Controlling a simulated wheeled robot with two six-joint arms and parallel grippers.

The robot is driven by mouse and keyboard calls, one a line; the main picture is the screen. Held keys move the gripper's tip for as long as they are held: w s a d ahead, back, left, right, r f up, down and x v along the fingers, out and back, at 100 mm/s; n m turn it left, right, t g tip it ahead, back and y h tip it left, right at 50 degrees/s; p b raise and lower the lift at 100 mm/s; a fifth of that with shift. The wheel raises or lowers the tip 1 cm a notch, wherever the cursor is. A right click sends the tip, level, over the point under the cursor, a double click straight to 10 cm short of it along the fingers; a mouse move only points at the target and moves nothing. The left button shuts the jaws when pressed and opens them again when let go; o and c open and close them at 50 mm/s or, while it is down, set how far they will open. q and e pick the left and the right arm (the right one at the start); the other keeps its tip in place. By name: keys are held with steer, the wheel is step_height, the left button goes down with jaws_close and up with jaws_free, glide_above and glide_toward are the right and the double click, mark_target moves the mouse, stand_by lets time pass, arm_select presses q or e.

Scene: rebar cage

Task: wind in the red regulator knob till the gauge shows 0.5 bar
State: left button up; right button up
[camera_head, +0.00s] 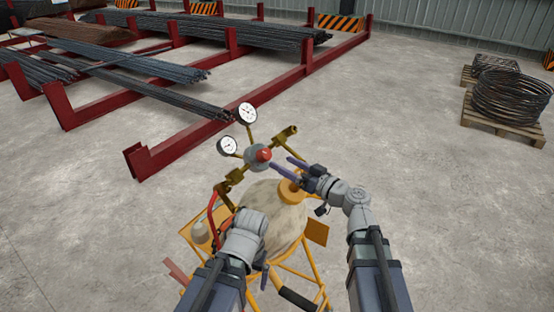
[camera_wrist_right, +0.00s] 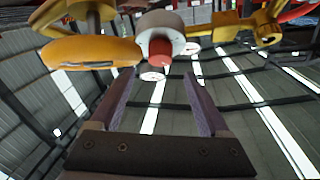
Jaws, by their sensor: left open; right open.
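The red regulator knob (camera_head: 264,155) sits on the front of a grey round regulator body (camera_head: 252,160) in the head view. In the right wrist view the knob (camera_wrist_right: 160,50) is above and between my finger tips. Two white dial gauges (camera_head: 246,114) (camera_head: 227,146) stand beyond the regulator; their needles are too small to read. My right gripper (camera_head: 281,164) is open, with its fingers pointing at the knob from the right, just short of it. In its own view the right gripper (camera_wrist_right: 158,76) is empty. My left gripper (camera_head: 263,267) is low, mostly hidden by its wrist, away from the knob.
Brass fittings (camera_head: 286,133) flank the regulator. A yellow cap (camera_head: 291,191) lies close under my right gripper. The pale cylinder (camera_head: 277,222) stands in a yellow frame (camera_head: 316,232). Red racks (camera_head: 170,150) with steel bars are behind; wire coils (camera_head: 510,95) are far right.

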mark_target(267, 154)
steer(key=shift+v, duration=1.1)
steer(key=x, duration=0.7)
steer(key=shift+w+a, duration=0.25)
steer(key=shift+w, duration=0.25)
steer(key=shift+s+n+g+y, duration=0.1)
steer(key=shift+n+g+y, duration=0.25)
steer(key=shift+n, duration=0.45)
steer(key=shift+s, duration=0.1)
